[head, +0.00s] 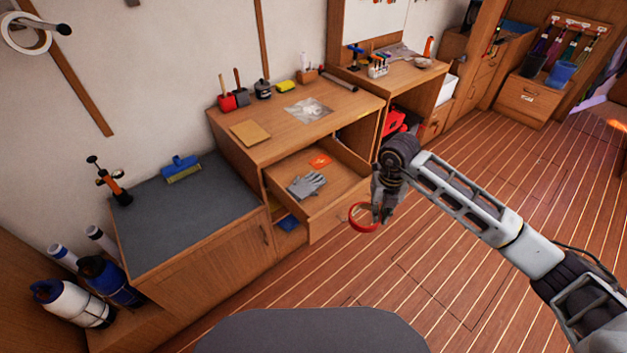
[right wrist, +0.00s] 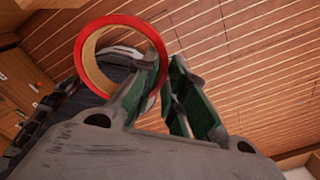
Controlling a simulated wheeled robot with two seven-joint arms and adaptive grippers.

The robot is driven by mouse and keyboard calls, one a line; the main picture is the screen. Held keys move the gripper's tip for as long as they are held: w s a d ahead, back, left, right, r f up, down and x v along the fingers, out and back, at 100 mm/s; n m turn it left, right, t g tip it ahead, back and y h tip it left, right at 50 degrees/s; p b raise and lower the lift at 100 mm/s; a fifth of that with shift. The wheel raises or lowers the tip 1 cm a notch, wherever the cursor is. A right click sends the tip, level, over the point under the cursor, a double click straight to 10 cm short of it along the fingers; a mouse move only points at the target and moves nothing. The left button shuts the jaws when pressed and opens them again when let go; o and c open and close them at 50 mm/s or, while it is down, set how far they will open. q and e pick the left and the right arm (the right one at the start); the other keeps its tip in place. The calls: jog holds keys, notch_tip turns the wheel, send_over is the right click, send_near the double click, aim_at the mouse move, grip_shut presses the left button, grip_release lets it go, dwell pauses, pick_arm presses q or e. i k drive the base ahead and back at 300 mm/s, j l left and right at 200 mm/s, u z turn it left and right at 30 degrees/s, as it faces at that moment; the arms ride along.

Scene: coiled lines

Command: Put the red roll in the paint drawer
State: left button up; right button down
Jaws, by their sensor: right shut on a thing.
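The red roll (head: 362,217) is a ring of red tape with a tan inside. My right gripper (head: 381,212) is shut on it and holds it in the air, to the right of the open paint drawer (head: 322,209) in the head view. In the right wrist view the roll (right wrist: 78,52) sits at the fingertips of the gripper (right wrist: 165,90), its rim pinched between the green-padded fingers. The drawer is pulled out of the wooden cabinet and holds grey gloves (head: 306,184) and an orange item (head: 320,161). My left gripper is not in view.
The cabinet top (head: 285,125) above the drawer bears a tan sheet (head: 250,133), brushes and small containers. A lower grey-topped cabinet (head: 185,215) stands to the left with a blue brush (head: 182,168). Part of the drawer's floor is bare. The plank floor (head: 440,280) is open.

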aim_at(347, 182)
jog(key=i, duration=1)
